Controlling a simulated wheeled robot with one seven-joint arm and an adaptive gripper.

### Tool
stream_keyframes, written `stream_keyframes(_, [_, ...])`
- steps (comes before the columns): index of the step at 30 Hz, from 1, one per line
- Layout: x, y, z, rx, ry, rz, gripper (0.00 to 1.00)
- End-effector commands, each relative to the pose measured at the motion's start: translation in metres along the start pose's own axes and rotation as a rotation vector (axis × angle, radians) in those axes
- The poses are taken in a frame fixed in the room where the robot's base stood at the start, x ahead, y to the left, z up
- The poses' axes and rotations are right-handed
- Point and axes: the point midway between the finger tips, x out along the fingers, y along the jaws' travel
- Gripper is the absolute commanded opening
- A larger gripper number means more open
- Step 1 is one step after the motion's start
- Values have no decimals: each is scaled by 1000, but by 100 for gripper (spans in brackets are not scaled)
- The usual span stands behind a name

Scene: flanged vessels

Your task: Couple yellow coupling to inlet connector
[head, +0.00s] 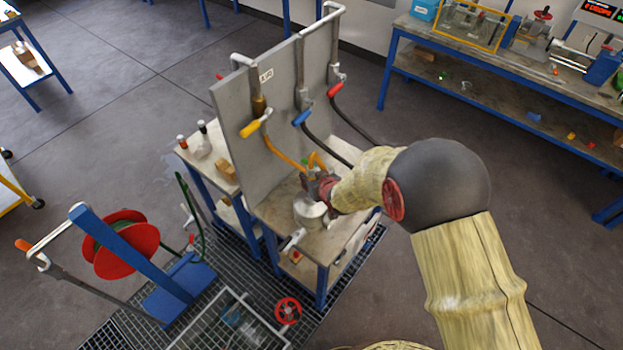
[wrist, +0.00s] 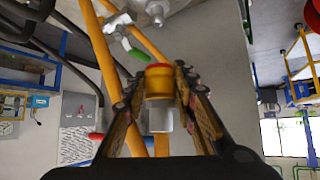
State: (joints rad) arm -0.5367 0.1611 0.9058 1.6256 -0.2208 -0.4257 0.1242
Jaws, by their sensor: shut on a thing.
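My gripper (wrist: 158,74) is shut on the yellow coupling (wrist: 159,84), a short yellow cylinder with an orange-red end, held between both fingers. A pale grey cylindrical part shows just below it in the wrist view. A grey metal fitting with a green lever (wrist: 132,48) is beyond the fingertips, apart from the coupling in the picture. I cannot tell for sure whether it is the inlet connector. In the head view my gripper (head: 318,187) is over the bench, near a metal vessel (head: 309,211); the coupling is hidden there.
Orange hoses (wrist: 104,60) run close past my gripper. A grey upright panel (head: 285,105) with pipes and yellow, blue and red handles stands behind the bench. A hose reel (head: 120,243) is at the left. A workbench (head: 440,50) stands at the back right, with open floor between.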

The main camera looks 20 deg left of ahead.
Motion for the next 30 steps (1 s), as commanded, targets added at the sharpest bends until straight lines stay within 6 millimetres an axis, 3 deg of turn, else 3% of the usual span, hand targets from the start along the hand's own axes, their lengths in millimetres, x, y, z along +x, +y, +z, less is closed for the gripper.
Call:
stream_keyframes(15, [32, 0, 37, 0, 1, 0, 0])
stream_keyframes(30, [34, 0, 40, 0, 2, 0, 0])
